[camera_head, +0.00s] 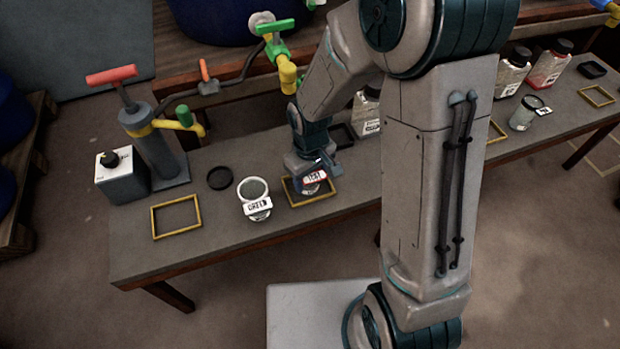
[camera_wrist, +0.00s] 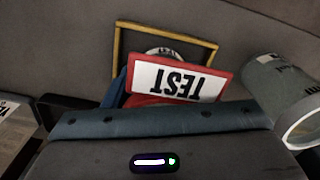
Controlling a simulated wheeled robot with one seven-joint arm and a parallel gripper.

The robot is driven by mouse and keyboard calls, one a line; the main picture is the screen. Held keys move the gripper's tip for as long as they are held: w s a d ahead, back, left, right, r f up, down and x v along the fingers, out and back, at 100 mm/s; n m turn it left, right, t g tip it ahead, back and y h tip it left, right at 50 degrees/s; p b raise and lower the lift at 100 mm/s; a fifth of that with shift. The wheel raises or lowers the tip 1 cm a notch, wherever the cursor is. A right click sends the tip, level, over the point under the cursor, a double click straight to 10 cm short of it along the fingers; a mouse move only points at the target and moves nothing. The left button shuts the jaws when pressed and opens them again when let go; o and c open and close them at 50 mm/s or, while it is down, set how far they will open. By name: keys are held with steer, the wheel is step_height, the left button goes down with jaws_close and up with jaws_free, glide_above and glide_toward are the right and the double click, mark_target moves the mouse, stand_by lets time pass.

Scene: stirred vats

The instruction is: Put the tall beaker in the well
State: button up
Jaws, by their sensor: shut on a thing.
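My gripper (camera_head: 314,183) points down over a yellow rectangular frame (camera_head: 310,203) on the bench. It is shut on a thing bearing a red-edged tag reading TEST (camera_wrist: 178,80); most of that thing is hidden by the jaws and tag. Its pale round top or base shows inside the frame in the wrist view. A clear beaker (camera_head: 256,193) with a pale rim and a white tag stands just left of the frame; it also shows at the right of the wrist view (camera_wrist: 288,95). I cannot tell which vessel is the tall beaker, nor which marked place is the well.
A round black dish (camera_head: 220,178) and an empty yellow frame (camera_head: 176,216) lie left. A pump (camera_head: 155,150) and a white-topped canister (camera_head: 120,178) stand at the bench's left end.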

steer(key=shift+f, duration=0.2)
steer(key=o, duration=1)
steer(key=shift+r, duration=0.15)
step_height(320, 180, up, 12)
steer(key=p, duration=0.5)
steer(key=s+d+r+m, duration=0.2)
steer(key=s+d, duration=0.1)
steer(key=s+d+r+m, duration=0.2)
steer(key=s+d+r, duration=0.1)
steer(key=s+d, duration=0.1)
steer(key=s+d+r+m+t, duration=0.1)
steer(key=s+d+r+m, duration=0.1)
steer(key=s+d+r, duration=0.1)
steer(key=shift+s+d+r+m, duration=0.2)
steer(key=shift+s+d+m, duration=0.1)
steer(key=shift+s+d, duration=0.45)
